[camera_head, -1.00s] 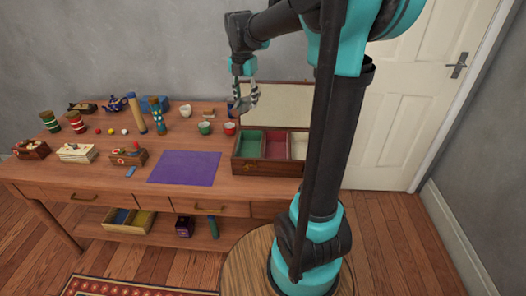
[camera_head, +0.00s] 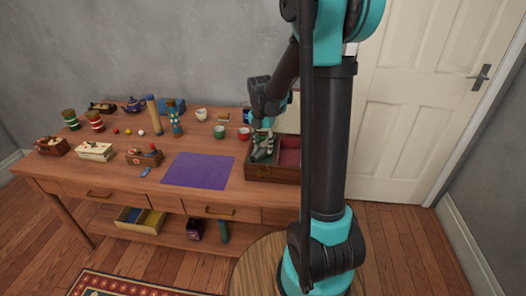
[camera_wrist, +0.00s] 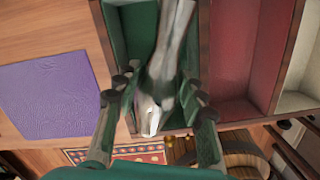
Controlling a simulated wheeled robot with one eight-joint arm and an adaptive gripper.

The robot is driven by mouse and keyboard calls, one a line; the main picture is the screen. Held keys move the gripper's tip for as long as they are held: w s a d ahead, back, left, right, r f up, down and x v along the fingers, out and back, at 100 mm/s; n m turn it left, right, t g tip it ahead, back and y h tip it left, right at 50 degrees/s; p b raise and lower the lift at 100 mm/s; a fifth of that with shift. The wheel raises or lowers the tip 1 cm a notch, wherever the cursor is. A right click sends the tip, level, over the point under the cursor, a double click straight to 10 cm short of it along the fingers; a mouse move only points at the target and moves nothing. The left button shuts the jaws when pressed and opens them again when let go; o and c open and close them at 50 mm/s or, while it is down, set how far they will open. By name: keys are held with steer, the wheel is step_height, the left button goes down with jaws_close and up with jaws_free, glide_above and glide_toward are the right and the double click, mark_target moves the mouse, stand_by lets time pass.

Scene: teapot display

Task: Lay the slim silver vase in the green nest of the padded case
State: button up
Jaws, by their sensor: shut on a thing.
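The slim silver vase (camera_wrist: 170,55) is between the fingers of my gripper (camera_wrist: 160,92) in the wrist view, and the gripper is shut on it. The vase lies lengthwise over the green nest (camera_wrist: 130,30) of the padded case. I cannot tell whether it touches the padding. In the head view my gripper (camera_head: 263,150) is down at the left compartment of the open case (camera_head: 272,174). The vase is hard to make out there, and my arm hides the case's right part.
The red compartment (camera_wrist: 238,50) and the pale compartment (camera_wrist: 303,65) look empty. A purple mat (camera_head: 198,171) lies left of the case. Green and red cups (camera_head: 244,133) stand close behind it. A patterned vase (camera_head: 175,122) and several small items fill the table's left.

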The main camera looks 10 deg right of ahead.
mark_target(263, 145)
steer(key=shift+f, duration=1.45)
steer(key=shift+f, duration=0.2)
steer(key=o, duration=1.1)
steer(key=r, duration=0.8)
steer(key=s+r, duration=0.1)
steer(key=r, duration=0.3)
steer(key=shift+a+r, duration=0.15)
steer(key=shift+a, duration=0.1)
steer(key=shift+s+d+m, duration=0.1)
steer(key=shift+s+m, duration=0.15)
steer(key=shift+m, duration=0.15)
steer(key=s+d+f+m+t, duration=0.1)
steer(key=s+f+m, duration=0.2)
steer(key=s+m, duration=0.3)
steer(key=s+d+f+m+t, duration=0.1)
steer(key=s+d+f+m, duration=0.1)
steer(key=s+f+m, duration=0.2)
steer(key=s+d+f+m+t, duration=0.1)
steer(key=s+f+m, duration=0.2)
steer(key=s+m, duration=0.7)
steer(key=shift+s+d+f+m+y, duration=0.1)
steer(key=shift+f+m+y, duration=0.1)
steer(key=shift+m, duration=1.7)
steer(key=shift+s+d+f+m+y, duration=0.1)
steer(key=shift+f+m, duration=0.05)
steer(key=shift+m, duration=1.75)
